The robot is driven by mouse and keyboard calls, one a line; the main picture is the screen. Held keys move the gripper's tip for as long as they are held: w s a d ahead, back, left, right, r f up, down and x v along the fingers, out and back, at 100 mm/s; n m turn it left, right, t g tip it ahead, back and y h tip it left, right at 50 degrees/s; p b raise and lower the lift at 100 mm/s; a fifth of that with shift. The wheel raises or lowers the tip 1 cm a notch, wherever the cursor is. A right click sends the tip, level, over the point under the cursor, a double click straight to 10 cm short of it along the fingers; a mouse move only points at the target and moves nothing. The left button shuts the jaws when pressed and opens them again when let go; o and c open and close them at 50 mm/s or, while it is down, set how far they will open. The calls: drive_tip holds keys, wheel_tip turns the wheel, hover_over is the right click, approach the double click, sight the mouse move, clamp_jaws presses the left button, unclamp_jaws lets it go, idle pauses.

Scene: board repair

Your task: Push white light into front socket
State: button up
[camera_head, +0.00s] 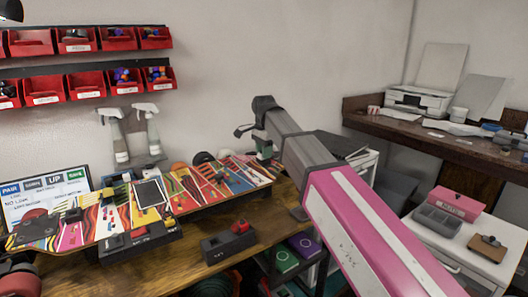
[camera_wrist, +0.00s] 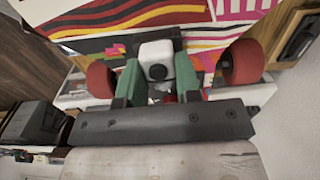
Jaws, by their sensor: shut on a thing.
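My gripper (camera_wrist: 160,72) has green fingers and is shut on the white light (camera_wrist: 156,52), a small white block with a round dark spot. In the wrist view the light is between the fingers, close against the striped board (camera_wrist: 90,20). Whether it touches the board or sits in a socket, I cannot tell. The front socket is not visible. In the head view my gripper (camera_head: 264,150) is at the right end of the colourful board (camera_head: 205,187), with the light hidden. Red wheels, one left (camera_wrist: 99,79) and one right (camera_wrist: 243,62), flank the gripper in the wrist view.
A dark block with a red part (camera_head: 228,243) is on the wooden bench in front of the board. Two spray bottles (camera_head: 115,137) stand behind it. A screen (camera_head: 45,200) is at the left. Red bins (camera_head: 85,87) hang on the wall. A white cabinet (camera_head: 458,243) is at the right.

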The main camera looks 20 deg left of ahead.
drive_tip(key=o, duration=1.3)
drive_tip(key=shift+r, duration=1.6)
drive_tip(key=shift+r, duration=2.8)
drive_tip(key=shift+s, duration=0.15)
